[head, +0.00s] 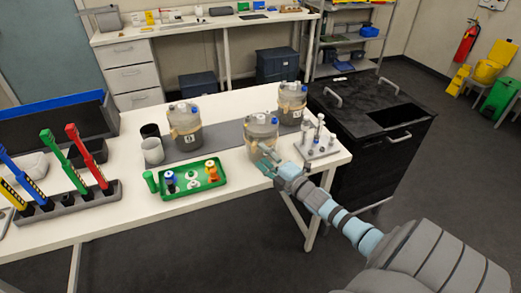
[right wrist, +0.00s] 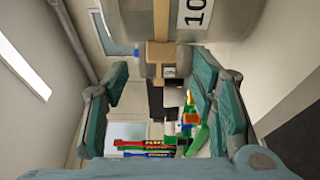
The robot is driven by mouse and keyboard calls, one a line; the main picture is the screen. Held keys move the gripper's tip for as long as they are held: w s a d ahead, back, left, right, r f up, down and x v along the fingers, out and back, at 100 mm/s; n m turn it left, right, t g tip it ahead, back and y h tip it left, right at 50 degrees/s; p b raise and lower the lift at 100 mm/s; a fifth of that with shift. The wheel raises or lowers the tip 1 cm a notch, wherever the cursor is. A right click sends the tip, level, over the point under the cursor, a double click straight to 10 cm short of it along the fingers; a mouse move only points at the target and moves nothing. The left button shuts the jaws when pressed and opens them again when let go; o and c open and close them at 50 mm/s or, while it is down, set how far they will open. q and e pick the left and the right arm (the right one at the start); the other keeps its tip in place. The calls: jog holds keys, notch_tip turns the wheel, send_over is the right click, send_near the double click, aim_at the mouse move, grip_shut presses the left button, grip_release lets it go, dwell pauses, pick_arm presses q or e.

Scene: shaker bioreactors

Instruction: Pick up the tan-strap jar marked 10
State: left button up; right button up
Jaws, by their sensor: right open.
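The grey jar marked 10 (right wrist: 130,50) with a tan strap (right wrist: 159,52) fills the upper middle of the right wrist view. Its white label (right wrist: 195,15) reads 10. In the head view, the middle tan-strap jar (head: 261,130) stands on the grey strip of the table, directly beyond my right gripper (head: 266,156). My right gripper is open; its two teal fingers (right wrist: 155,105) are apart, with the strap seen between them. I cannot tell whether they touch the jar. My left gripper is out of view.
Similar jars stand left (head: 185,130) and behind right (head: 291,106). A green tray (head: 205,187) with small items lies left of my gripper. A white stand (head: 318,148) with metal posts is close on the right. A black cabinet (head: 365,120) stands beyond the table's right edge.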

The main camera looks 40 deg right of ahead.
aim_at(254, 150)
jog(key=w, duration=0.3)
jog(key=shift+w+f, duration=0.1)
jog(key=shift+w, duration=0.2)
grip_shut()
